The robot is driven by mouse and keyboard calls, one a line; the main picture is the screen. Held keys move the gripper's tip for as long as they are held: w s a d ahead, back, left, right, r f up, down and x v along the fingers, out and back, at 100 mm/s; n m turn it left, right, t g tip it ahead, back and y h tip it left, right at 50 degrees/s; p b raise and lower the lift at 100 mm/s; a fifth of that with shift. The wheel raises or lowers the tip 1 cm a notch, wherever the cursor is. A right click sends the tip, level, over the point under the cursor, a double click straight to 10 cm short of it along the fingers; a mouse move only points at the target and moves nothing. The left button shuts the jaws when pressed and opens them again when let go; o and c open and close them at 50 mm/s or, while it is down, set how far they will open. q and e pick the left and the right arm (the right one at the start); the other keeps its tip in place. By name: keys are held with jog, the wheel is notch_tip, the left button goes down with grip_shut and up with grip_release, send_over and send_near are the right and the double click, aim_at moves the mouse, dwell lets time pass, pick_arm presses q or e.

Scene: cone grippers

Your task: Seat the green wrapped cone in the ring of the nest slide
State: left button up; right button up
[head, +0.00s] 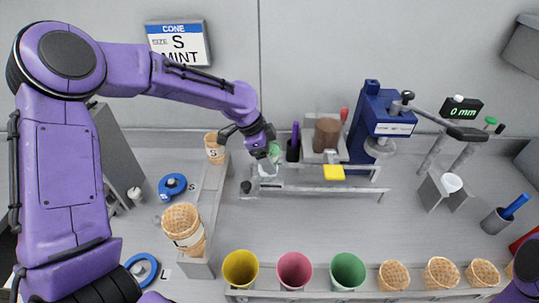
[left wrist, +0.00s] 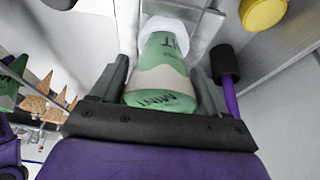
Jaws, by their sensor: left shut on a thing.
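The green wrapped cone (head: 275,151) is in my left gripper (head: 267,156), over the left end of the rail at the back. In the left wrist view the green cone (left wrist: 165,68) has a pale band and dark MINT lettering, and the jaws (left wrist: 160,85) are closed on its sides. The white ring of the nest slide (head: 267,169) is right below the cone in the head view. The ring (left wrist: 168,27) also shows at the cone's far end in the left wrist view; I cannot tell whether the cone is fully down in it. My right gripper is out of view.
A wall sign (head: 178,42) reads cone, size S, mint. A blue press (head: 380,125) stands right of the slide, with a yellow block (head: 334,172) at the rail. Stacked cones (head: 184,228) stand left; yellow, pink and green cups (head: 347,270) line the front. The middle bench is clear.

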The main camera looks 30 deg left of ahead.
pick_arm(q)
jog(key=o, duration=0.8)
jog(key=shift+c, duration=0.2)
jog(key=b+v, duration=0.1)
jog(key=v, duration=0.9)
jog(key=shift+r, duration=0.25)
